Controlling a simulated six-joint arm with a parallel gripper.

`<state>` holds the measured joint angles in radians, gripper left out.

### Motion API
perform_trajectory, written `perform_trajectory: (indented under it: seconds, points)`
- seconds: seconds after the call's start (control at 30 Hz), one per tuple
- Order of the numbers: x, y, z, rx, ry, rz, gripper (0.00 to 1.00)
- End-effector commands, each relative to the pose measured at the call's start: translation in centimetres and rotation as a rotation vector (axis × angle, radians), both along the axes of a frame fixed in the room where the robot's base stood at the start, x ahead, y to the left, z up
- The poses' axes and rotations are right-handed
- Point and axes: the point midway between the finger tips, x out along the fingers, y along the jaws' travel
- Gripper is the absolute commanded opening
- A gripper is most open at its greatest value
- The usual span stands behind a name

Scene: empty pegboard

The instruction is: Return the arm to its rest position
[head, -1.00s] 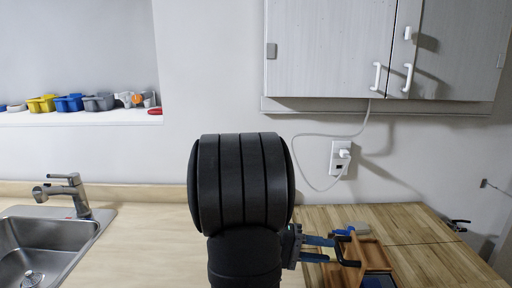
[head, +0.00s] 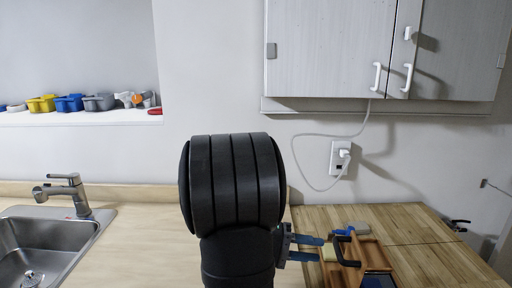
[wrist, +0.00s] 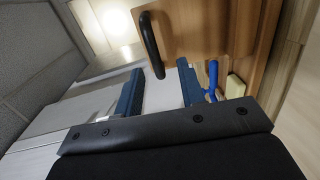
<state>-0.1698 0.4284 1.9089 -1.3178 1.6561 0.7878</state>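My gripper (head: 321,249) is at the lower middle of the head view, right of my black arm. Its two blue fingers point right and stand apart with nothing between them. In the wrist view my gripper (wrist: 160,76) is also open and empty. A black handle (head: 346,252) on a wooden caddy (head: 372,250) lies just beyond the fingertips, and a gap shows between them. The handle also shows in the wrist view (wrist: 151,45), ahead of the fingers. My arm hides part of the counter.
The wooden caddy holds a blue item (head: 347,231) and stands on a wooden board (head: 410,222). A sink (head: 40,245) with a tap (head: 66,190) is at the left. A cabinet (head: 330,50) hangs above. The pale counter (head: 140,225) left of my arm is clear.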

Motion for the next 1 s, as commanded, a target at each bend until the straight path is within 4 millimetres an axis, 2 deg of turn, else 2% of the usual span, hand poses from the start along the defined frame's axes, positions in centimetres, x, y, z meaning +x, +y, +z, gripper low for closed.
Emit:
perform_trajectory:
  seconds: [0.73, 1.0]
  points:
    - [0.9, 13.4, 1.5, 0.003, 0.004, 0.002, 0.36]
    - [0.4, 8.2, 0.9, 0.001, 0.003, -0.006, 0.36]
